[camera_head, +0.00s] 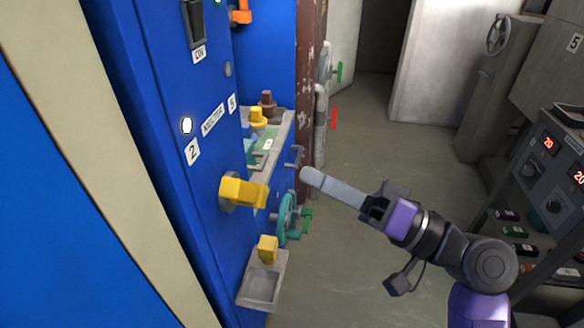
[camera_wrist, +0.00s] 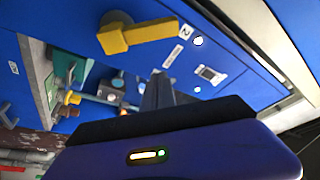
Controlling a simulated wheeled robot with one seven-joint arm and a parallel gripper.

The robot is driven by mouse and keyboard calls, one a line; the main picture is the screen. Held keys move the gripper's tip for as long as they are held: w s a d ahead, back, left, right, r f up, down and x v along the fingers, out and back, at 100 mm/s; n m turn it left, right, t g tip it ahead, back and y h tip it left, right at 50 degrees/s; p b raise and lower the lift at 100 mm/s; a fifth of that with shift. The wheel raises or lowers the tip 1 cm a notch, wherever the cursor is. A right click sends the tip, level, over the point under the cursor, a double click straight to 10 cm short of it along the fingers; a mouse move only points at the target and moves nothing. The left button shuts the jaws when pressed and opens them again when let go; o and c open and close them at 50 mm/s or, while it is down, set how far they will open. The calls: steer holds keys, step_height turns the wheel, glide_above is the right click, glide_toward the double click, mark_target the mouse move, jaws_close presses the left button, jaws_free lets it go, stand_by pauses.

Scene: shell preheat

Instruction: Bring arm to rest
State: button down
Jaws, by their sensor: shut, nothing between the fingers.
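My gripper (camera_head: 312,178) is shut and empty. In the head view it reaches out to the left over open floor, its fingertips just right of the blue cabinet (camera_head: 150,110). The fingers also show in the wrist view (camera_wrist: 157,90), pointing toward the blue panel. A yellow handle (camera_head: 243,192) on the cabinet front is left of the fingertips and apart from them. It shows at the top of the wrist view (camera_wrist: 138,36). My arm is bent, with its purple and black links at the lower right of the head view.
A green valve wheel (camera_head: 288,216) and a grey tray (camera_head: 263,286) with a yellow block jut from the cabinet below. A shelf (camera_head: 275,140) holds yellow and brown pieces. A console (camera_head: 552,165) with red displays stands right. The floor (camera_head: 375,135) between is clear.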

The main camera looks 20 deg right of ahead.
steer(key=shift+v, duration=0.75)
